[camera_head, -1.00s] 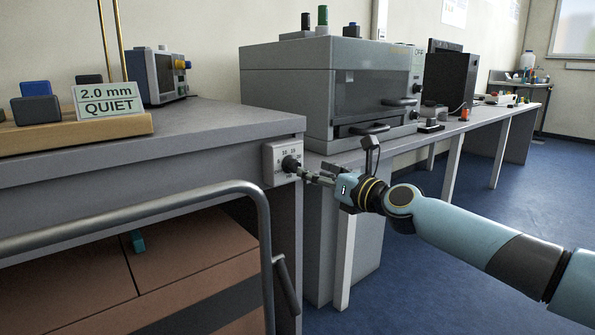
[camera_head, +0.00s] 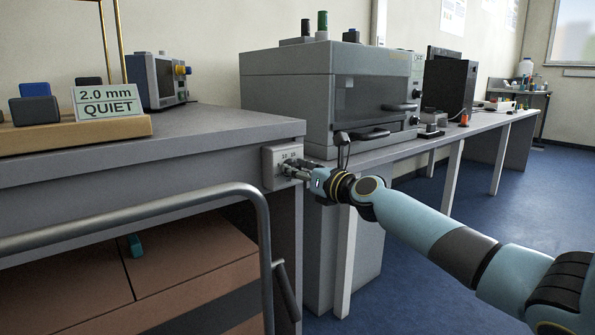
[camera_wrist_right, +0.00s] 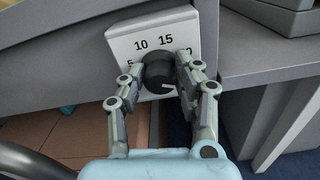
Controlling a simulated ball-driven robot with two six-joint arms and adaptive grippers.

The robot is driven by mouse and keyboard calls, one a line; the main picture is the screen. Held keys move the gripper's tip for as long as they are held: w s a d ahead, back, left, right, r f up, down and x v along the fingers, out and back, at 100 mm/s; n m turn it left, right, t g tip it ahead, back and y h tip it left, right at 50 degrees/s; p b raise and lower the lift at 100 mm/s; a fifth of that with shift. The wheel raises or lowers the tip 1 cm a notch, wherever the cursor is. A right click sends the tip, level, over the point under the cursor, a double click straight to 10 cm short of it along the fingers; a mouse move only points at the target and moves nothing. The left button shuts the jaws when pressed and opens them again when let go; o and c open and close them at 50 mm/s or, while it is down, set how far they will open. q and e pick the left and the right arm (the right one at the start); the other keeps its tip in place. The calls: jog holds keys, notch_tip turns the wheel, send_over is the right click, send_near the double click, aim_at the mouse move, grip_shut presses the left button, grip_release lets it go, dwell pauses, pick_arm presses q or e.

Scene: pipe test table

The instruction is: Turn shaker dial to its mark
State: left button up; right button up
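The shaker dial (camera_wrist_right: 157,74) is a dark round knob with a light pointer line, on a pale plate (camera_wrist_right: 117,46) at the bench's corner. In the wrist view the numbers 10 and 15 show above it; other numbers are partly hidden by my fingers. In the head view the plate (camera_head: 270,166) shows, but my gripper covers the dial. My right gripper (camera_wrist_right: 162,66) has one finger on each side of the dial, spread about as wide as it; firm contact is not clear. My left gripper is not in view.
A sign reading "2.0 mm QUIET" (camera_head: 108,101) stands on a wooden base on the bench. A metal rail (camera_head: 150,207) curves in front of the bench. A grey cabinet-like machine (camera_head: 330,95) stands on the bench behind my right arm. Blue floor is open at the right.

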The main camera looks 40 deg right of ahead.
grip_shut()
